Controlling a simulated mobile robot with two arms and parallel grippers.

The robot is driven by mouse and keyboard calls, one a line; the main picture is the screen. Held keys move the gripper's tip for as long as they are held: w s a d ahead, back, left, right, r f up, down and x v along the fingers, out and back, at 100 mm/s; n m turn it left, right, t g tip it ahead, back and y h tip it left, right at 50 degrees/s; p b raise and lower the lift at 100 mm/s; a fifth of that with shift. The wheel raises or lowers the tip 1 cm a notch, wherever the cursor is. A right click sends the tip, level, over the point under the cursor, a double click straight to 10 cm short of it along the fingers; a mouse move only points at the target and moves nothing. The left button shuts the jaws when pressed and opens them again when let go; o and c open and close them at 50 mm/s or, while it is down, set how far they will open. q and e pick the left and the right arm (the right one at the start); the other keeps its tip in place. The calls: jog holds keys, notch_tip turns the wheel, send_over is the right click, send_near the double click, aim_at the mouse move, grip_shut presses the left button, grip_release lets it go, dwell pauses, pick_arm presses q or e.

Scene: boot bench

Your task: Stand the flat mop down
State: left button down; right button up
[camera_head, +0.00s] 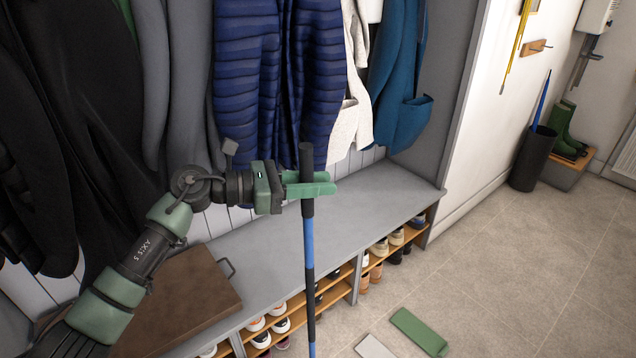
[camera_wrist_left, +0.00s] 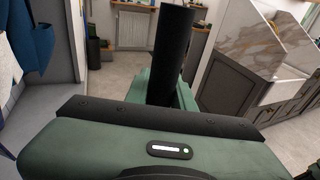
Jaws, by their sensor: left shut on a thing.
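The flat mop's pole (camera_head: 309,245) has a black grip at the top and blue and black sections below. It stands close to upright in front of the bench. My left gripper (camera_head: 318,186) is shut around the black grip just below its top end. In the left wrist view the black grip (camera_wrist_left: 172,50) rises between the green fingers. The pole runs out of the bottom of the head view, so its lower end and head are hidden. My right gripper is in neither view.
The grey bench (camera_head: 340,215) has shoe cubbies below and a brown box (camera_head: 190,300) on it. Coats hang behind. A green slab (camera_head: 418,332) and a pale slab (camera_head: 374,347) lie on the floor. A black umbrella bin (camera_head: 533,158) stands back right. Floor at right is clear.

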pick_arm(q)
jog(key=c, duration=1.1)
grip_release()
jog(key=shift+r, duration=0.15)
jog(key=shift+s+a+f, duration=0.1)
jog(key=shift+a+f, duration=0.1)
jog(key=shift+a, duration=0.2)
jog(key=b+v, duration=0.2)
jog(key=v, duration=0.5)
jog(key=shift+s+r, duration=0.1)
jog(key=shift+r, duration=0.05)
